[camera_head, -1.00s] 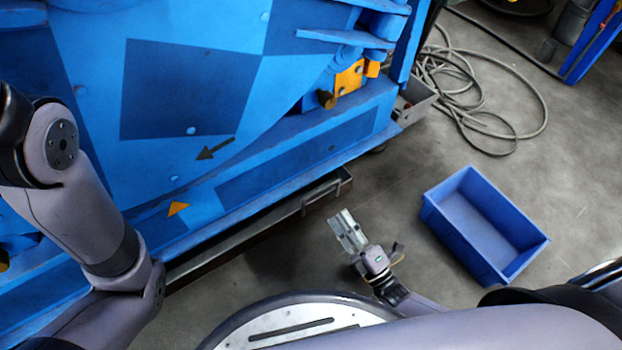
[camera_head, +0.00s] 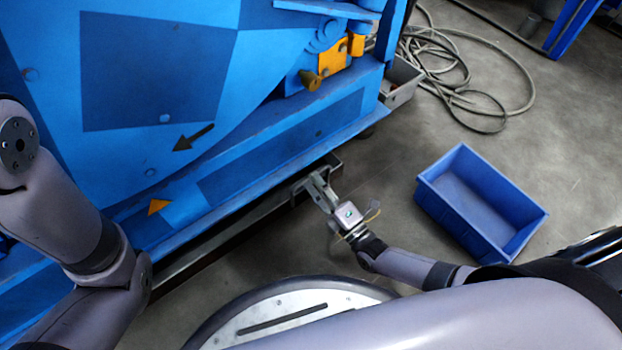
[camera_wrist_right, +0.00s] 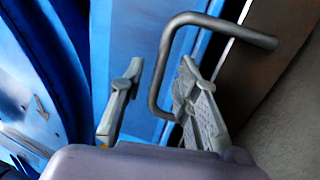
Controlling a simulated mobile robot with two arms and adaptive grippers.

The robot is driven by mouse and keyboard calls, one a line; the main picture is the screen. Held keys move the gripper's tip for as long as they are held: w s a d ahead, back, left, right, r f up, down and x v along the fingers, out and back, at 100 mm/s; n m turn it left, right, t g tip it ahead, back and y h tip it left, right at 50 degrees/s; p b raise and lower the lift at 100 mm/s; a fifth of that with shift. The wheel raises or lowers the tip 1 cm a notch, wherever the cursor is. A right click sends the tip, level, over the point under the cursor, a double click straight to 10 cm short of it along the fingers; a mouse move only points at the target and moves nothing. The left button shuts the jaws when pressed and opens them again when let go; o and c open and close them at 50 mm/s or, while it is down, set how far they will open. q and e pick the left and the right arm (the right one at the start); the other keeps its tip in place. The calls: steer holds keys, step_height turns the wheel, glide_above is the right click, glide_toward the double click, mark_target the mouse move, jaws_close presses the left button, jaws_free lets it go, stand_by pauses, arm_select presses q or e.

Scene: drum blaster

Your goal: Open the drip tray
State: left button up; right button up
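The drip tray (camera_head: 222,240) is a long dark metal tray low under the blue machine. Its bar handle (camera_wrist_right: 163,62) is a grey bent rod near the tray's right end. My right gripper (camera_head: 317,184) is at this handle in the head view. In the right wrist view, my right gripper (camera_wrist_right: 160,80) has its fingers apart, with one side of the handle showing between them. The lower handle end passes behind the right finger. Contact with the handle cannot be told. My left arm shows at the left, but its gripper is out of view.
The blue machine (camera_head: 150,75) fills the upper left above the tray. A blue crate (camera_head: 428,193) stands on the floor at the right. A grey hose (camera_head: 500,118) lies coiled behind it. Floor between tray and crate is clear apart from my right arm.

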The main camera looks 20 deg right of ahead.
steer(key=shift+b+x, duration=0.35)
steer(key=shift+x, duration=1)
steer(key=shift+c, duration=0.3)
jaws_close()
